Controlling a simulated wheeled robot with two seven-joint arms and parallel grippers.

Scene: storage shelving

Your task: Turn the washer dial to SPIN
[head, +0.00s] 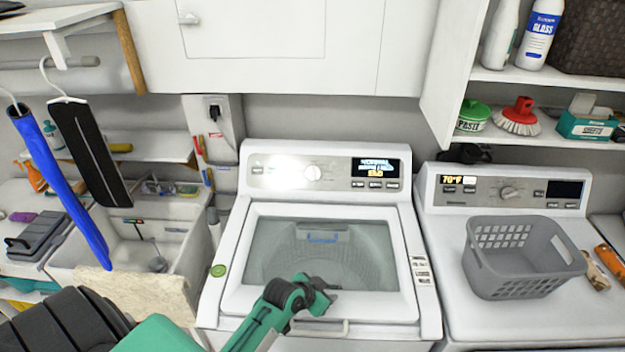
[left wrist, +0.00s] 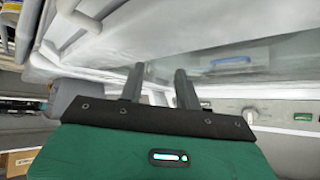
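The washer (head: 235,270) stands in the middle of the head view with its glass lid closed. Its round dial (head: 312,173) sits on the back control panel, left of a lit display (head: 375,168) whose text is too small to read. A small knob, seemingly this dial, shows at the lower right of the left wrist view (left wrist: 250,114). My left gripper (head: 328,292) is over the front part of the lid, well short of the dial. In the left wrist view its two fingers (left wrist: 159,70) stand apart with nothing between them. My right gripper is not in view.
A dryer (head: 500,325) stands on the right with a grey basket (head: 520,258) on top. Cabinets (head: 290,45) hang above the washer panel. The space between my left gripper and the panel looks clear.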

